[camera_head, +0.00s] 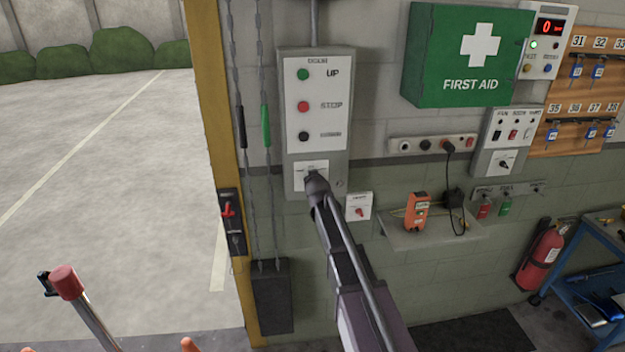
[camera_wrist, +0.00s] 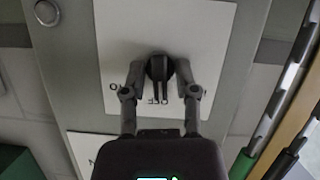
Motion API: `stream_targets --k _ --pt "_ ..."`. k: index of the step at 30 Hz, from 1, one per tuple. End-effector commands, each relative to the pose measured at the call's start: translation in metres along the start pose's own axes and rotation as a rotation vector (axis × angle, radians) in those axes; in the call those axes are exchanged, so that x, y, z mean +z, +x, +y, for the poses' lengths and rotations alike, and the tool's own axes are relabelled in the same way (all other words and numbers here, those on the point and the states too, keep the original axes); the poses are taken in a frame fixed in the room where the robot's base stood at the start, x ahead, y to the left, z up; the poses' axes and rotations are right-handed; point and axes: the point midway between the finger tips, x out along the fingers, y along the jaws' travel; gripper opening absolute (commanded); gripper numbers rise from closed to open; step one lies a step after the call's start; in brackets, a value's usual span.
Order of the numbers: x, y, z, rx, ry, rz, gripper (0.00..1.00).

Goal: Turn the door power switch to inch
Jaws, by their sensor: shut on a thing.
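The door control box (camera_head: 340,112) is a grey panel on the wall with a green UP button, a red STOP button and a black button below. A white plate (camera_head: 303,182) at its bottom carries the power switch. In the wrist view the switch (camera_wrist: 158,68) is a dark round knob on the white plate (camera_wrist: 215,25), with "OFF" lettering below it. My gripper (camera_wrist: 160,75) is shut on the knob, one finger on each side. In the head view my gripper (camera_head: 315,183) covers most of the switch, so its pointer direction cannot be told there.
A small white box with a red knob (camera_head: 359,208) sits just right of the panel. Chains (camera_head: 264,125) hang to its left. A shelf (camera_head: 400,238) holds an orange device (camera_head: 417,212). A first aid box (camera_head: 467,55) is at upper right.

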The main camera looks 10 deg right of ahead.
Motion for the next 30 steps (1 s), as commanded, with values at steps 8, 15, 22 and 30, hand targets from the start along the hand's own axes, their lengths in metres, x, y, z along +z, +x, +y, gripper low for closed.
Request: stream_targets --k 8,15,22,30 --pt "0.0019 0.0003 -0.0018 0.078 -0.188 -0.003 0.00" --pt "0.0027 0.0006 -0.0028 0.149 -0.361 -0.003 0.00" --pt "0.0033 0.0007 -0.0035 0.217 -0.523 -0.003 0.00" --pt "0.0028 0.0003 -0.0036 0.274 -0.661 -0.004 0.00"
